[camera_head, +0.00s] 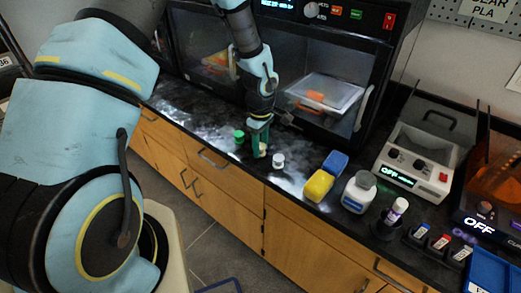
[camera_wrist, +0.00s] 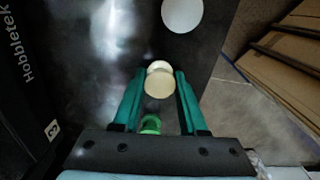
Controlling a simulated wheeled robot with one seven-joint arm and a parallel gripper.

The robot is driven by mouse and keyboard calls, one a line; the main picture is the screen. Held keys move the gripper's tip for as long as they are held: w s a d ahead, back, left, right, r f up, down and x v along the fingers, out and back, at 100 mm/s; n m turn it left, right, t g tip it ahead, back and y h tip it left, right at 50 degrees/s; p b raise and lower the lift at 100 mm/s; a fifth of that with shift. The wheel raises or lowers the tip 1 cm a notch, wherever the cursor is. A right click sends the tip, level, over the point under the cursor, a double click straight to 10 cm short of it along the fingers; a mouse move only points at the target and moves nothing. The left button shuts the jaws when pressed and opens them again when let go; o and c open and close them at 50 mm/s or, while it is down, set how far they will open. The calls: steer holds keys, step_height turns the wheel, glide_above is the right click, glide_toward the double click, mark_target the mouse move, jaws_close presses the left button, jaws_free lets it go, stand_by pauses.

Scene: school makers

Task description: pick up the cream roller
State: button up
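The cream roller (camera_wrist: 158,84) is between the two fingertips of my gripper (camera_wrist: 160,78) in the wrist view, with its pale round end facing the camera. The green fingers lie close along both its sides. I cannot tell whether both press on it. In the head view my gripper (camera_head: 258,134) points down over the dark counter. The lower part of the cream roller (camera_head: 262,150) shows at the fingertips, at or very near the counter top.
A green cylinder (camera_head: 239,136) stands left of my gripper and a white one (camera_head: 278,160) right of it. A printer (camera_head: 335,65) stands behind. The counter's front edge is close.

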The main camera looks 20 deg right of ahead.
jaws_close()
steer(key=shift+r, duration=0.1)
